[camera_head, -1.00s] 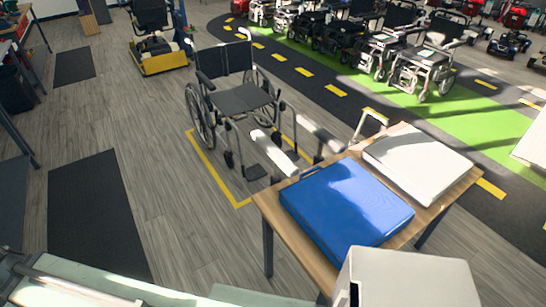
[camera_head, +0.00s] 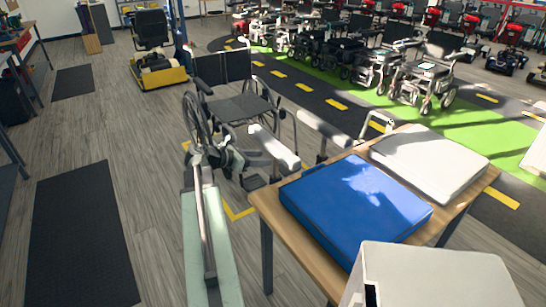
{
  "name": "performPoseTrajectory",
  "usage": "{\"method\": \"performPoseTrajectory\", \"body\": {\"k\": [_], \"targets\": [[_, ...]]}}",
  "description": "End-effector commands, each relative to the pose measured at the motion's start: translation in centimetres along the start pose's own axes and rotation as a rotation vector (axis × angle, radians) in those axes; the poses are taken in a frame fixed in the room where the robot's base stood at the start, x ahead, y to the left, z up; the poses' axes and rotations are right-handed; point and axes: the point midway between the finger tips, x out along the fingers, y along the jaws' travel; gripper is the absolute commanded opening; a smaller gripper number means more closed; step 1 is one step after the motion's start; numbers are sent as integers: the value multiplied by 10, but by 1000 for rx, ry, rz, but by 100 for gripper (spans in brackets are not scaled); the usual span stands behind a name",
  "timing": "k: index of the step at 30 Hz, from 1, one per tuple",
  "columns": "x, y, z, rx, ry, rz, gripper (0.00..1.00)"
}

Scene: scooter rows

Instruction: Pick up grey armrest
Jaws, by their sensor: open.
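Two pale grey, padded armrests stand on supports between the wheelchair and the table. The nearer one (camera_head: 274,147) slants down to the right, and the other (camera_head: 325,130) is just to its right. I cannot tell which is the task's armrest. The wheelchair (camera_head: 248,108) has a black seat and backrest and stands behind and left of the nearer armrest. My gripper (camera_head: 232,160) is open, small in the picture, at the end of my pale green arm in front of the wheelchair. It is left of the nearer armrest and appears empty. Its fingers blend with the wheelchair's parts.
A wooden table (camera_head: 263,209) at the right holds a blue cushion (camera_head: 355,205) and a white cushion (camera_head: 430,162). A white box (camera_head: 430,275) is close in front. Dark mats (camera_head: 80,235) lie on the left floor. A row of wheelchairs stands at the back right.

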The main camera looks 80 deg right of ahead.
Motion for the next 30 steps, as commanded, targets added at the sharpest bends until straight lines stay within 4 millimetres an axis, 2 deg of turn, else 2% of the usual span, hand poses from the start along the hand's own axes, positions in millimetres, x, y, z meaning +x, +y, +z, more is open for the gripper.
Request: {"method": "performPoseTrajectory", "body": {"k": [7,13,18,21,27,28,30], "targets": [[24,0,-3,3,2,-1,45],[33,-1,-4,3,3,-1,45],[62,-5,-11,5,3,-2,45],[76,-4,-8,5,4,-1,45],[77,-4,-6,4,4,0,45],[77,-5,-6,4,4,0,43],[77,-5,-6,4,4,0,23]]}}
